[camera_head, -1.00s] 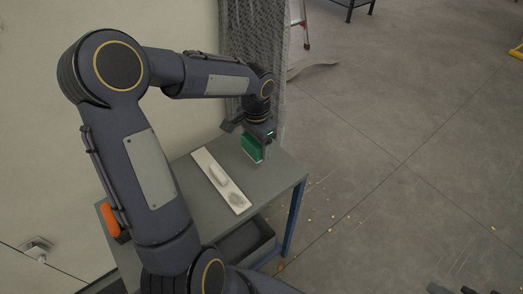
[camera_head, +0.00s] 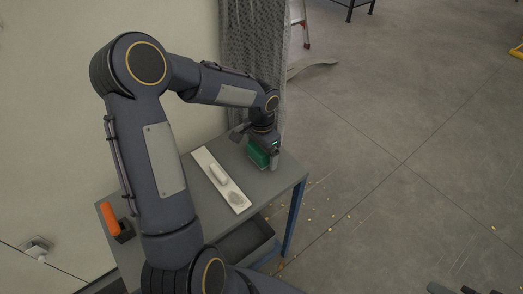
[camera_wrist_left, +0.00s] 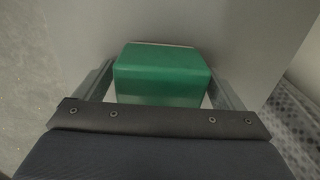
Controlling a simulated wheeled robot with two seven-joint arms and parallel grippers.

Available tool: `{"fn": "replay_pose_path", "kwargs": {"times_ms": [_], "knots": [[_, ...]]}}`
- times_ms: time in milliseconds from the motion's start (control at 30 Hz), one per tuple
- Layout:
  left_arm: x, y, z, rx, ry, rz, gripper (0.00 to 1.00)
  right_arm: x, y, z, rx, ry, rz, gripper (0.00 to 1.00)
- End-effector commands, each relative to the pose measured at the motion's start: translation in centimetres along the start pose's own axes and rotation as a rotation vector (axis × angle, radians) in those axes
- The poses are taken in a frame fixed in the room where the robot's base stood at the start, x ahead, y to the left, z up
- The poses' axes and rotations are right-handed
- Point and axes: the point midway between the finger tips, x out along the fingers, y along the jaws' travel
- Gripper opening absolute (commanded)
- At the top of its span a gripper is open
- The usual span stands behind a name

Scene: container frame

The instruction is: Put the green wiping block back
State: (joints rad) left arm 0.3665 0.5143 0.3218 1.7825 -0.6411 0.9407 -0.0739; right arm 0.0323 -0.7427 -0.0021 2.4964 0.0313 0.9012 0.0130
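The green wiping block (camera_head: 258,156) is at the far right part of the grey table. My left gripper (camera_head: 267,160) points down over it, with its fingers on both sides of the block. In the left wrist view the green block (camera_wrist_left: 162,75) fills the space between the two fingers (camera_wrist_left: 160,92), with a thin pale edge along its far side. The gripper is shut on the block. The block's underside is hidden, so I cannot tell whether it touches the tabletop. Only dark parts, possibly of my right gripper (camera_head: 466,290), show at the bottom right edge.
A white board with a raised grip and a grey patch (camera_head: 237,198) lies left of the block on the grey table (camera_head: 268,187). An orange-handled tool (camera_head: 110,218) is at the table's left edge. A dark tray (camera_head: 245,242) sits below. A grey curtain (camera_head: 250,50) hangs behind.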

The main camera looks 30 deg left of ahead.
Motion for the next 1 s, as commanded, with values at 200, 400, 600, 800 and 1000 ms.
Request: {"fn": "replay_pose_path", "kwargs": {"times_ms": [200,400,600,800,1000], "knots": [[-0.1,0.0,0.0,0.000,0.000,0.000,0.90,0.0,0.0,0.0,0.000,0.000,0.000,0.36],[-1.8,-0.1,-0.1,-0.002,0.004,-0.004,0.90,-0.1,-0.1,-0.1,0.000,0.000,0.000,0.36],[-6.0,-0.1,-0.1,-0.001,0.006,-0.005,0.90,-0.3,-0.1,-0.1,0.000,0.000,0.000,0.36],[-9.9,0.0,-0.1,0.000,0.004,-0.003,0.90,-0.4,-0.2,-0.2,0.000,0.000,0.000,0.36],[-11.9,0.0,0.0,-0.002,0.004,-0.002,0.90,-0.5,-0.2,-0.2,0.000,0.000,0.000,0.36]]}}
